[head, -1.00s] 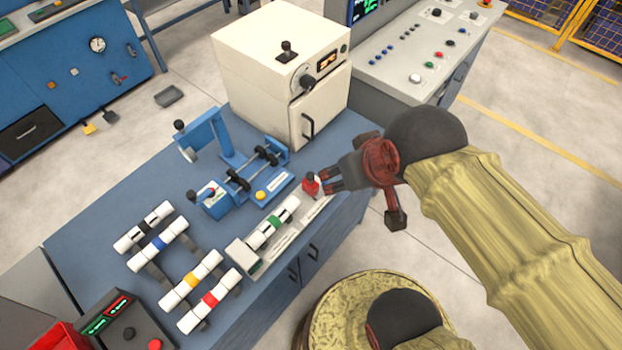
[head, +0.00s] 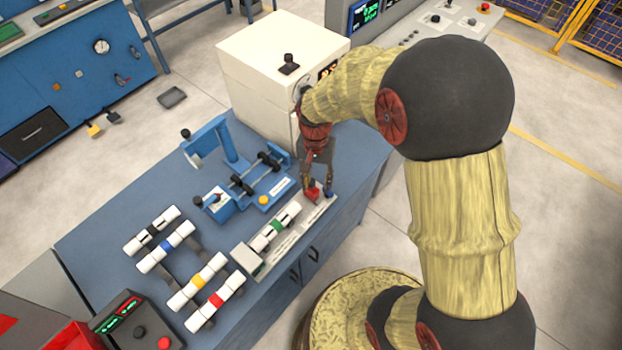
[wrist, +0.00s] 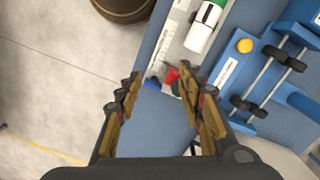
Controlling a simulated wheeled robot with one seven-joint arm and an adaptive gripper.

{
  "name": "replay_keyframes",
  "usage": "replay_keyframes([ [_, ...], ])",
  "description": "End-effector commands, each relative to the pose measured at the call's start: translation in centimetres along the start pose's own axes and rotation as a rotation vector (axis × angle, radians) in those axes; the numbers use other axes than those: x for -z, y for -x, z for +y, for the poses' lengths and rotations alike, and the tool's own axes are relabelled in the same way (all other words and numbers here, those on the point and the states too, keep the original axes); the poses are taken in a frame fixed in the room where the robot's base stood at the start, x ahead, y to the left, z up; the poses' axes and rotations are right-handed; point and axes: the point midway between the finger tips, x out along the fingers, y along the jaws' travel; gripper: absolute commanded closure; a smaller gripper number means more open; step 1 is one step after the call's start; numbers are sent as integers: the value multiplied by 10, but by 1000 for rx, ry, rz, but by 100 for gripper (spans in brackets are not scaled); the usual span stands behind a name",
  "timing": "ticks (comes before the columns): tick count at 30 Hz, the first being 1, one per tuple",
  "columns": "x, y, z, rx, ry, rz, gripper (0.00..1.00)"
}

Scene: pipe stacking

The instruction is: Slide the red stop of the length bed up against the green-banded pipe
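The length bed (head: 252,262) lies along the front edge of the blue workbench. The green-banded pipe (head: 278,226) rests on it, and the pipe's white end also shows in the wrist view (wrist: 197,38). The red stop (head: 312,194) is near the bed's right end, a short gap from the pipe. My gripper (head: 319,187) is pointing down over that end with its fingers apart. In the wrist view, the red stop (wrist: 171,76) is beside the right fingertip, on the inner side; I cannot tell whether they touch.
A blue fixture with rollers (head: 250,178) stands behind the bed, and a cream cabinet (head: 262,60) behind my gripper. Several banded pipes (head: 205,282) lie on racks to the left. A control box (head: 130,325) is at the lower left.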

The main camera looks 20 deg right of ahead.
Motion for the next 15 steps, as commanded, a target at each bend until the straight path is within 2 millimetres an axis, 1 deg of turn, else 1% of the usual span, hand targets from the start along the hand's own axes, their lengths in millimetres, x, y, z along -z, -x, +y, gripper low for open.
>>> replay_keyframes([
  [1, 10, -8, -7, 3, -72, 4, 62],
  [2, 16, -10, -12, 10, -115, 12, 62],
  [6, 39, 1, -28, 52, -291, 55, 62],
  [10, 41, 2, -29, 63, -396, 59, 62],
  [13, 41, 0, -29, 65, -434, 59, 62],
  [15, 41, -6, -29, 64, -439, 58, 62],
])
